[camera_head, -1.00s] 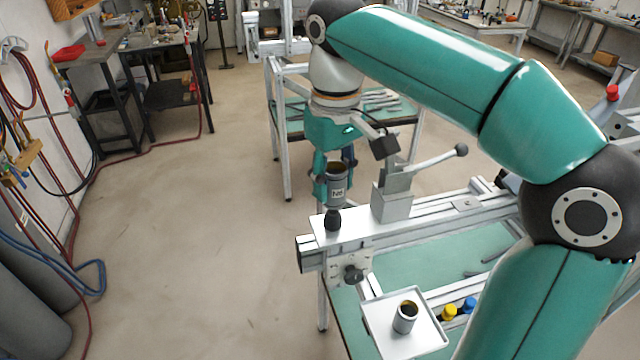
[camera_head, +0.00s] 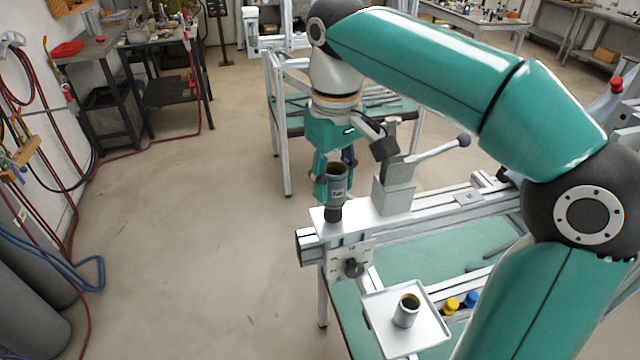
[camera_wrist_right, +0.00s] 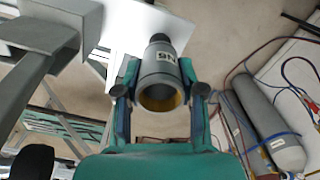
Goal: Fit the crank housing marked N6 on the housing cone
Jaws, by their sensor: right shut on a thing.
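The crank housing marked N6 (camera_head: 337,181) is a grey hollow cylinder with a yellowish inner bore and a white label. It also shows in the right wrist view (camera_wrist_right: 160,75). My right gripper (camera_head: 334,186) is shut on its sides, with one finger on either side in the right wrist view (camera_wrist_right: 161,93). The housing looks upright over the dark housing cone (camera_head: 333,214), which stands at the left end of the jig. The cone's lower part shows beneath the housing; whether the two touch, I cannot tell. My left gripper is out of view.
A toggle clamp (camera_head: 394,180) with a long lever stands just right of the cone on the rail. A second grey cylinder (camera_head: 406,311) stands in a white tray (camera_head: 435,337) in front. Yellow and blue caps lie beside the tray. The floor left of the jig is clear.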

